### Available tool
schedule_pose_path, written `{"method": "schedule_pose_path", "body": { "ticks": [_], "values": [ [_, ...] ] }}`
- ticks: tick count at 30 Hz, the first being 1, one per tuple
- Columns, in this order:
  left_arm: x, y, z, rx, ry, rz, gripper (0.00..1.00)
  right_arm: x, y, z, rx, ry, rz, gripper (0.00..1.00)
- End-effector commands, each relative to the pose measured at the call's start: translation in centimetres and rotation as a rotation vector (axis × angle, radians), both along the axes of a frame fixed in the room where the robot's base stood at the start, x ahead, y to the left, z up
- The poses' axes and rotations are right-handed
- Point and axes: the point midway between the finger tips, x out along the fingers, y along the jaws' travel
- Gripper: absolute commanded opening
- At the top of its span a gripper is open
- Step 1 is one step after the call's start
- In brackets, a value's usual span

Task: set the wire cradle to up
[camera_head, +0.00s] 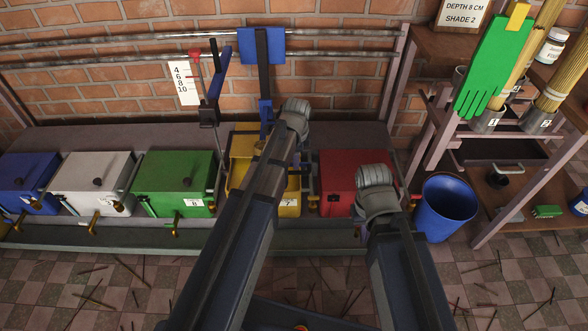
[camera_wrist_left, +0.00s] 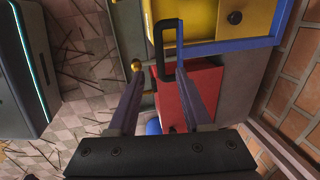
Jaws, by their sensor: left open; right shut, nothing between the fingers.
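A black bent handle (camera_wrist_left: 160,45) on a blue bar (camera_wrist_left: 230,45) shows beside the yellow extruder (camera_wrist_left: 197,18) in the left wrist view; it looks like the wire cradle, but I cannot be sure. My left gripper (camera_wrist_left: 160,72) is open, its fingertips close to this handle, one on each side in the picture. Nothing seems held. In the head view my left arm hides this gripper and part of the yellow extruder (camera_head: 238,150). My right arm's grey joint (camera_head: 376,183) is in front of the red extruder (camera_head: 335,180); the right gripper is shut, its fingers hard to make out.
Green (camera_head: 175,180), white (camera_head: 92,182) and blue (camera_head: 28,180) extruders stand to the left on the bench. A blue bucket (camera_head: 447,208) stands right of the red extruder. A shelf with a green glove (camera_head: 494,65) is at the right. Thin sticks litter the floor.

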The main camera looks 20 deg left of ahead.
Motion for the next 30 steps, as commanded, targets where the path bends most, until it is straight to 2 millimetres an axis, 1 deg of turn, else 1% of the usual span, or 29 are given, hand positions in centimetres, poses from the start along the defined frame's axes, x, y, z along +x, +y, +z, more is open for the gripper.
{"method": "schedule_pose_path", "body": {
  "ticks": [8,15,19,24,30],
  "values": [
    [0.4,0.1,-2.4,0.0,0.0,0.001,0.49,0.0,0.1,-2.4,0.002,0.0,0.004,0.0],
    [1.0,0.3,-5.5,0.0,0.0,0.002,0.49,0.0,0.1,-5.6,0.004,0.0,0.003,0.0],
    [1.3,0.3,-7.0,0.0,0.0,0.002,0.49,0.0,0.1,-7.0,0.004,-0.001,-0.001,0.0],
    [1.4,0.4,-7.6,0.0,0.0,0.002,0.49,0.0,0.1,-7.6,0.004,-0.001,-0.004,0.0],
    [1.4,0.4,-7.5,0.0,0.0,0.002,0.49,0.0,0.1,-7.5,0.004,-0.001,-0.004,0.0]
  ]
}}
